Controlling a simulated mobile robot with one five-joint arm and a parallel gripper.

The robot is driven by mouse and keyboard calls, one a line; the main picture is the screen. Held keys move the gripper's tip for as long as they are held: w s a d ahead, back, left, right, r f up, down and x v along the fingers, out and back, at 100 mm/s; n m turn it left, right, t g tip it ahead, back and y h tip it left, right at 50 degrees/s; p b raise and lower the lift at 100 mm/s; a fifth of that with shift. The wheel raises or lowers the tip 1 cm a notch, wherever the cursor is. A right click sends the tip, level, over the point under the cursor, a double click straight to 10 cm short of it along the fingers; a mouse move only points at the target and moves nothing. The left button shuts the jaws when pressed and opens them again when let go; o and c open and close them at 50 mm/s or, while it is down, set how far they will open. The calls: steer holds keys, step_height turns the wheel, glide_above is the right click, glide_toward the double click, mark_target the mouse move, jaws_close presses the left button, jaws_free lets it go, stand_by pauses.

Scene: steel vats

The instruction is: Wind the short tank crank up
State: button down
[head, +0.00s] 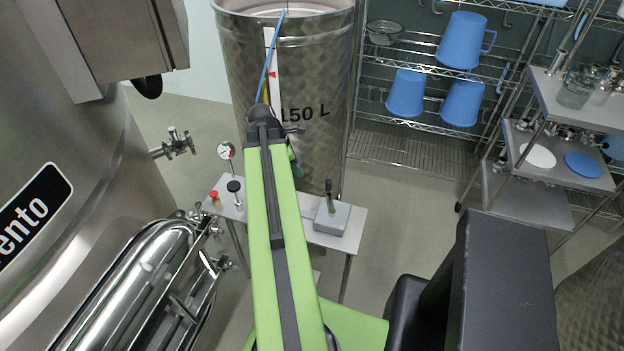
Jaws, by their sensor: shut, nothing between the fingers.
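I cannot make out a crank; my green arm covers the lower front of the tank. My arm reaches up to a dark joint in front of the tank. My gripper is hidden beyond that joint, so its contact with anything cannot be seen.
A small steel table (318,238) stands before the tank, with a grey lever box (332,216), a red button (214,196) and a black knob (234,186). A large vat (90,160) fills the left. A wire rack (385,140) and steel trolley (535,195) stand right.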

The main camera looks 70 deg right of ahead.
steer(key=s+d+f+b, duration=0.4)
steer(key=s+f+b, duration=0.2)
steer(key=f+b, duration=0.2)
steer(key=shift+d+f, duration=0.3)
steer(key=shift+f, duration=0.25)
